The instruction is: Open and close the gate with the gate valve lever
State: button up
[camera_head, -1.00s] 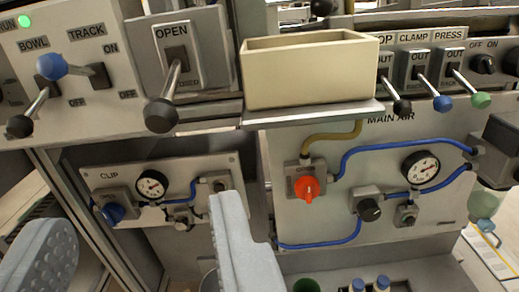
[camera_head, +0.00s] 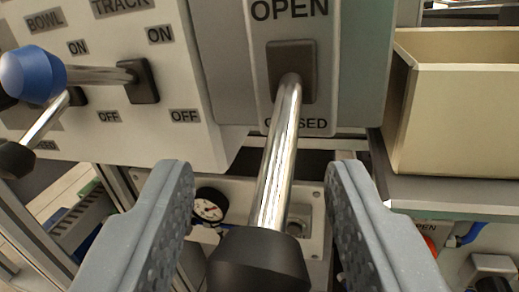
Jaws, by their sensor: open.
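The gate valve lever (camera_head: 277,160) is a chrome rod with a black knob (camera_head: 258,262) at its lower end. It comes out of a dark slot on a panel marked OPEN above and CLOSED below, and it points down and toward me. Part of the CLOSED label is hidden behind the rod. My gripper (camera_head: 258,195) is open, with one grey finger left of the lever and the other right of it. The lever and knob lie between the fingers in the picture, with gaps on both sides. I cannot tell the exact depth between fingertips and rod.
The blue-knobbed track lever (camera_head: 35,76) and a black-knobbed bowl lever (camera_head: 20,157) stick out at the left. A cream bin (camera_head: 455,120) sits on a shelf at the right, close to the right finger. A gauge (camera_head: 209,206) is below the panel.

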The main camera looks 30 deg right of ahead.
jog(key=shift+w+d, duration=0.15)
jog(key=shift+w, duration=0.05)
